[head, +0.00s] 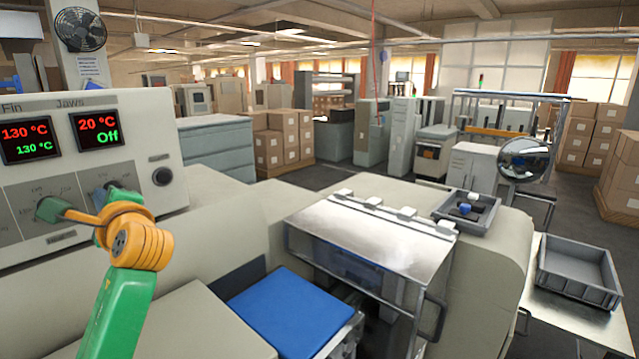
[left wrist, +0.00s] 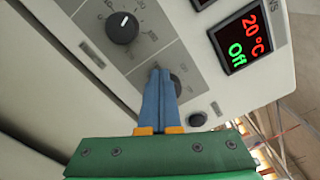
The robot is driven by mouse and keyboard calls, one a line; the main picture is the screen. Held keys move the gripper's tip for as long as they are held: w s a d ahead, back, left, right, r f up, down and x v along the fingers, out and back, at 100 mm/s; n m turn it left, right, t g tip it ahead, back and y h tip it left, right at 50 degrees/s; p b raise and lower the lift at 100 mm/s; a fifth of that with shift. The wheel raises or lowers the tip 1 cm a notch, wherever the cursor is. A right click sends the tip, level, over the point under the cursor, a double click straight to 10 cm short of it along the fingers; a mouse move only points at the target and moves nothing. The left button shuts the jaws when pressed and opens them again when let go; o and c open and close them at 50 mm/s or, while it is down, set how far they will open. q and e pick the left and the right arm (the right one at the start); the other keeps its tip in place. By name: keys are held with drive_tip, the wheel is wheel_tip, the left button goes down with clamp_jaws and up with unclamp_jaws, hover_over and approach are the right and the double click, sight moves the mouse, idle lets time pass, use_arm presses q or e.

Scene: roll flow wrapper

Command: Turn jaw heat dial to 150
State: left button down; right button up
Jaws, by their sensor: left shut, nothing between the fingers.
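The jaw heat dial (left wrist: 177,88) is a dark round knob in the left wrist view, partly hidden behind my fingers; its pointer is not visible. The Jaws display (head: 97,130) reads 20 °C in red and Off in green; it also shows in the left wrist view (left wrist: 242,38). My left gripper (head: 99,191) is at the lower panel under this display. In the left wrist view its blue fingers (left wrist: 159,72) are shut together, empty, with tips over the dial's edge. I cannot tell whether they touch it. My right gripper is not in view.
The Fin dial (left wrist: 122,27) is a black knob beside the jaw dial. The Fin display (head: 26,138) reads 130 °C twice. A black button (head: 162,176) sits right of the dials. A clear-covered guard (head: 365,235) and blue pad (head: 290,308) lie to the right.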

use_arm(q)
drive_tip(key=shift+w+d+r, duration=0.1)
drive_tip(key=shift+d+r, duration=0.05)
drive_tip(key=shift+r, duration=0.15)
idle(0.5)
drive_tip(key=shift+w+d+r, duration=0.3)
drive_tip(key=shift+d+r, duration=0.05)
drive_tip(key=shift+r, duration=0.25)
idle(0.3)
